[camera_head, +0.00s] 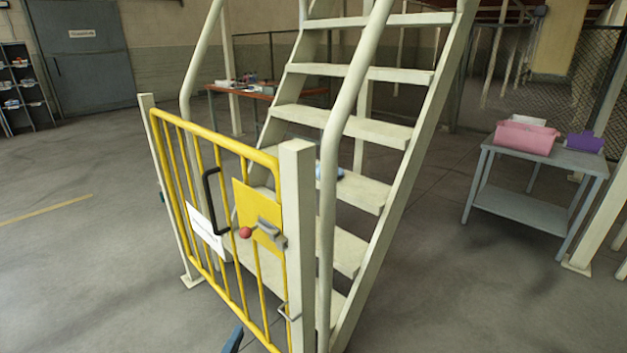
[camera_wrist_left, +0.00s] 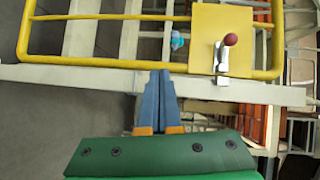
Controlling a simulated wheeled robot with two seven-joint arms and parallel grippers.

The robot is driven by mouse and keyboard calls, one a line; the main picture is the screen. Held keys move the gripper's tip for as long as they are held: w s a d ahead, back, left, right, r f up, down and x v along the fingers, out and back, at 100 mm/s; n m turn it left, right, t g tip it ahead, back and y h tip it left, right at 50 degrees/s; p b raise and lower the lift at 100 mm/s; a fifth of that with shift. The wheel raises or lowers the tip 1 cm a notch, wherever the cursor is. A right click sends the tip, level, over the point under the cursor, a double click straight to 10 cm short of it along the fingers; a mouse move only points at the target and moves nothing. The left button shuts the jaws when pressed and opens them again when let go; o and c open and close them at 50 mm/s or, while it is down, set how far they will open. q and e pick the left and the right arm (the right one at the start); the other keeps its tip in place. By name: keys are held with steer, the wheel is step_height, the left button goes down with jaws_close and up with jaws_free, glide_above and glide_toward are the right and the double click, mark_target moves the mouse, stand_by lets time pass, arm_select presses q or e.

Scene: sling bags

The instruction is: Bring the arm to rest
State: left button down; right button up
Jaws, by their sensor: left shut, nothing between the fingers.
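My left gripper shows at the bottom edge of the head view as a blue fingertip (camera_head: 233,340), in front of the yellow gate. In the left wrist view my left gripper (camera_wrist_left: 159,78) has its two blue fingers together, with nothing between them. Its tips appear close to the pale post (camera_wrist_left: 75,75) beside the gate, but I cannot tell whether they touch it. The yellow gate (camera_head: 211,131) stands across the foot of the stairs, with a black handle, a white sign and a grey latch with a red knob (camera_head: 245,232). My right gripper is not in view.
The pale metal stairs (camera_head: 352,127) rise behind the gate, with a small blue item on one step. A grey table (camera_head: 517,205) with a pink bin (camera_head: 525,138) and a purple bin stands at the right. Open floor lies at the left.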

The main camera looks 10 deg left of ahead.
arm_select(q)
steer(key=s+f+n+g, duration=0.4)
steer(key=s+f, duration=0.2)
steer(key=f, duration=0.6)
steer(key=s+f+n+g, duration=0.4)
steer(key=s+f, duration=0.2)
steer(key=f, duration=0.6)
steer(key=s+f+n+g, duration=0.35)
steer(key=s+f, duration=0.35)
steer(key=s, duration=0.3)
steer(key=s+f+n+g, duration=0.3)
steer(key=s+f, duration=0.1)
steer(key=s, duration=0.6)
step_height(320, 180, up, 16)
steer(key=s+g+p, duration=0.1)
steer(key=s+p, duration=0.1)
steer(key=p, duration=1.4)
steer(key=shift+s+f+y, duration=0.2)
steer(key=shift+s+y, duration=0.1)
steer(key=shift+y, duration=0.1)
steer(key=shift+d, duration=0.15)
